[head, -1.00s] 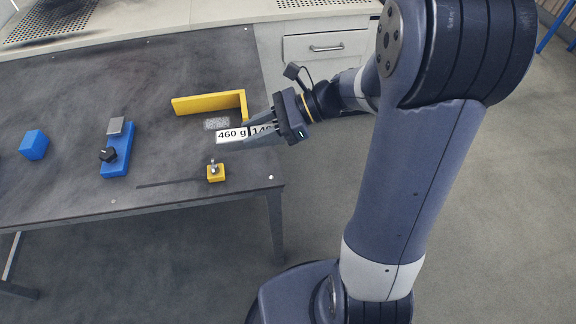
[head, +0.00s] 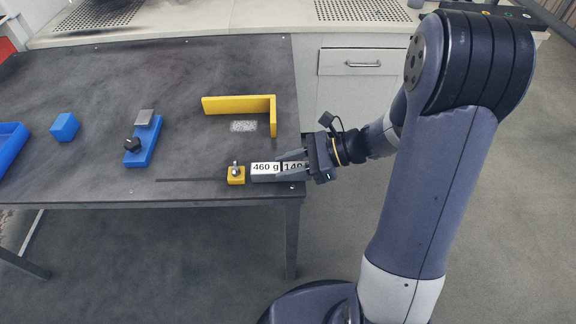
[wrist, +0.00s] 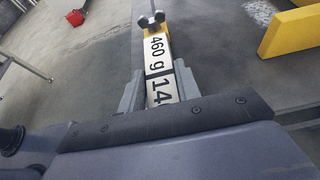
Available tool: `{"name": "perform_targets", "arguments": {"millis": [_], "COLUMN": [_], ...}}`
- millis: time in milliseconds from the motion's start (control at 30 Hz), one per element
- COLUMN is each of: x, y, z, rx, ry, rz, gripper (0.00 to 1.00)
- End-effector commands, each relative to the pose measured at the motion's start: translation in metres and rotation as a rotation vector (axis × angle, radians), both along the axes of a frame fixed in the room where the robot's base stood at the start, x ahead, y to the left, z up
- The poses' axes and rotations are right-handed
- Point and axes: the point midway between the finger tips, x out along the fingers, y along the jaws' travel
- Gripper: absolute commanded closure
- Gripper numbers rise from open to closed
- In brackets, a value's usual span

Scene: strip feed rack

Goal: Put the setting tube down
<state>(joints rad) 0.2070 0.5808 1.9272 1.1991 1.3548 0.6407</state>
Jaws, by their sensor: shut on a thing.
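The setting tube (head: 265,177) is a dark bar with white labels reading "460 g" and "140", the second partly covered by the fingers. My gripper (head: 291,168) is shut on its right end, at the table's front right corner. In the wrist view, the tube (wrist: 157,50) points forward from between the fingers (wrist: 158,92). Its far end is right by a small yellow block (head: 236,175) with a metal knob, which also shows in the wrist view (wrist: 152,24). I cannot tell whether they touch, or whether the tube's underside rests on the table.
The dark table (head: 110,80) has a thin dark slot running left from the yellow block. A yellow L-shaped fence (head: 238,104) stands behind, with a speckled patch (head: 243,126) beside it.

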Motion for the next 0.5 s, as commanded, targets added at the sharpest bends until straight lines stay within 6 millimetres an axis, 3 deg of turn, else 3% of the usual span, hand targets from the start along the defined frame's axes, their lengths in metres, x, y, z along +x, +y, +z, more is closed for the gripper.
{"name": "perform_targets", "arguments": {"millis": [233,267,500], "x": [0.0002,0.0001,0.0001], "y": [0.0001,0.0000,0.0000], "z": [-0.0022,-0.0029,-0.0020], "rx": [0.001,0.000,0.000], "ry": [0.000,0.000,0.000], "rz": [0.000,0.000,0.000], "gripper": [1.00,0.68,0.48]}}
